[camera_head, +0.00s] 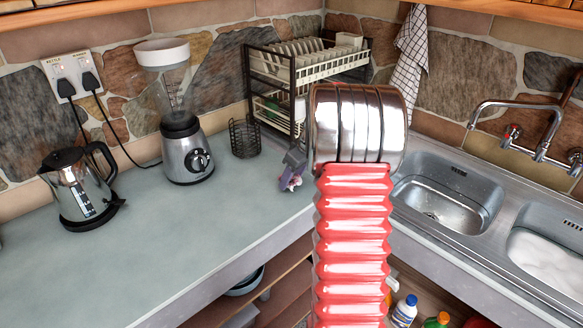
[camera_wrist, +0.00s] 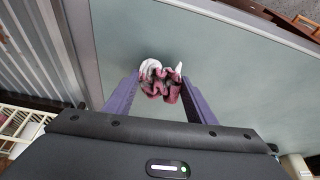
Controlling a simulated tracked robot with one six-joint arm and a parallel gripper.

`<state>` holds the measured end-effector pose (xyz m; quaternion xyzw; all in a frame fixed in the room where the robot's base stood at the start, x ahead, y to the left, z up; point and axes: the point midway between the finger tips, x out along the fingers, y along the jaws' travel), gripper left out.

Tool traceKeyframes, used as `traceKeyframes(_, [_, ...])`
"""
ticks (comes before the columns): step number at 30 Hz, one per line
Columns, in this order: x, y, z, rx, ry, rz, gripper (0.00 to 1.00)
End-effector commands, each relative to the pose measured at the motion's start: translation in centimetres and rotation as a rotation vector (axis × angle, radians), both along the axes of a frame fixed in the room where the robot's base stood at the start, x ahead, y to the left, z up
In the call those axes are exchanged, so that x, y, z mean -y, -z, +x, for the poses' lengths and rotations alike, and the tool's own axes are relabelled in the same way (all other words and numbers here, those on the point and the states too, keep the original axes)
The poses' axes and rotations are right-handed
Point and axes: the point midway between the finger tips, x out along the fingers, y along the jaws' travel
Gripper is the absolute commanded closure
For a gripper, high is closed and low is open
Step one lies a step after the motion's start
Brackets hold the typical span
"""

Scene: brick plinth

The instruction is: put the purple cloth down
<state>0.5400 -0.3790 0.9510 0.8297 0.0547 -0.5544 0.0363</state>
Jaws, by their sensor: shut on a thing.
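The purple cloth (camera_head: 289,181) is a small crumpled piece, pinkish purple with white patches. In the head view it is over the grey-green counter (camera_head: 225,220), in front of the dish rack. My gripper (camera_head: 295,160) is shut on it from above; my red and chrome arm hides part of the gripper. In the wrist view the cloth (camera_wrist: 163,82) is bunched between the tips of the two purple fingers of my gripper (camera_wrist: 161,88). I cannot tell whether the cloth touches the counter.
A dish rack (camera_head: 250,70), a dark wire basket (camera_head: 244,137), a blender (camera_head: 184,150) and a kettle (camera_head: 80,185) stand along the wall. A sink (camera_head: 450,195) lies to the right. The counter's front middle is clear, with its edge close to the cloth.

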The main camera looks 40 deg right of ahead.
Motion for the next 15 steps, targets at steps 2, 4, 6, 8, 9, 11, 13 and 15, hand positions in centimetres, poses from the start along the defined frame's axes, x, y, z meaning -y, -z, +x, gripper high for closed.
traceKeyframes(2, [-0.05,0.75,-0.02,-0.001,0.000,0.001,0.68])
traceKeyframes(4, [-0.05,1.02,-0.02,-0.001,0.000,0.001,0.68])
traceKeyframes(6, [-0.04,1.11,0.00,0.000,0.000,0.000,0.68])
traceKeyframes(8, [-0.04,1.11,0.01,0.000,-0.001,0.000,0.68])
traceKeyframes(9, [-0.04,1.10,0.01,0.000,-0.001,0.000,0.68])
traceKeyframes(11, [-0.05,1.10,0.01,0.000,-0.001,0.000,0.68])
traceKeyframes(13, [-0.06,1.10,0.01,0.000,-0.001,0.000,0.68])
traceKeyframes(15, [-0.07,1.20,0.01,0.000,-0.001,0.000,0.68])
